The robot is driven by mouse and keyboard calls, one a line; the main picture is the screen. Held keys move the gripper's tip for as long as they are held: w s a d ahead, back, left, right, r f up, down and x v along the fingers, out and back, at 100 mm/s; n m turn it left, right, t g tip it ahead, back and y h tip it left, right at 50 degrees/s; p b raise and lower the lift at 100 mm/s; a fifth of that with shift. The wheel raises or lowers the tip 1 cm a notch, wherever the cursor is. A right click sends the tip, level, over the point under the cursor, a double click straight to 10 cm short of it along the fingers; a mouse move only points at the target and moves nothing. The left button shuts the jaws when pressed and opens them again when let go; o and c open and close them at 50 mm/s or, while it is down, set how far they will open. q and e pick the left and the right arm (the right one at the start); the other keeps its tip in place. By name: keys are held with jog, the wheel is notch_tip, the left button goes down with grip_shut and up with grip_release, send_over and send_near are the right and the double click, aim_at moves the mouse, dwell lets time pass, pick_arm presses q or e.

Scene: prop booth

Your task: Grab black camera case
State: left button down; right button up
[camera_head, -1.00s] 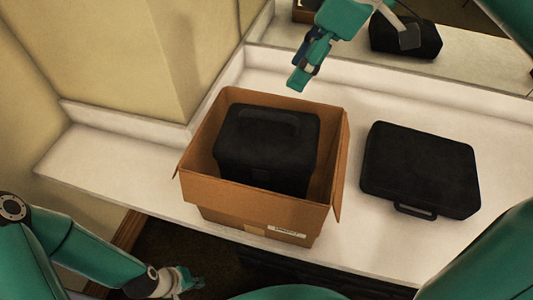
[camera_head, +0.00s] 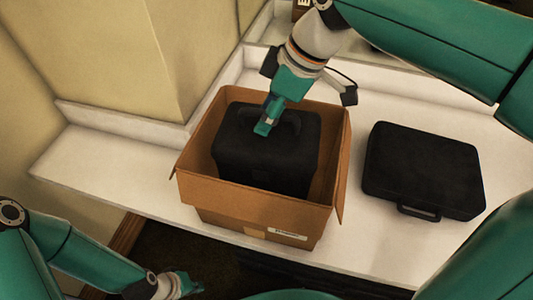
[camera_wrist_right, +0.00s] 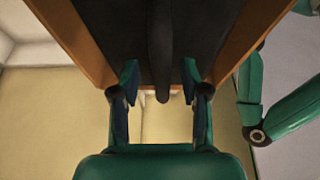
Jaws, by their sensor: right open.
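A boxy black case (camera_head: 262,160) with a top handle stands inside an open cardboard box (camera_head: 250,205) on a white counter. It looks like the camera case. My right gripper (camera_head: 266,127) is above the case at its handle. In the right wrist view my right gripper (camera_wrist_right: 160,76) is open, with the case's handle (camera_wrist_right: 161,45) lying between the lines of its two fingers, not clamped. Part of the handle is hidden behind the gripper in the head view. My left gripper (camera_head: 186,285) is low at the lower left, away from the box; its jaws are too small to judge.
A flat black briefcase-like case (camera_head: 425,168) lies on the white counter (camera_head: 95,178) to the right of the box. The box's walls stand close around the boxy case. A wall column (camera_head: 130,60) and a mirror-like strip are behind the counter.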

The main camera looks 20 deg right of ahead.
grip_shut()
jog(key=shift+r, duration=0.2)
dwell(0.6)
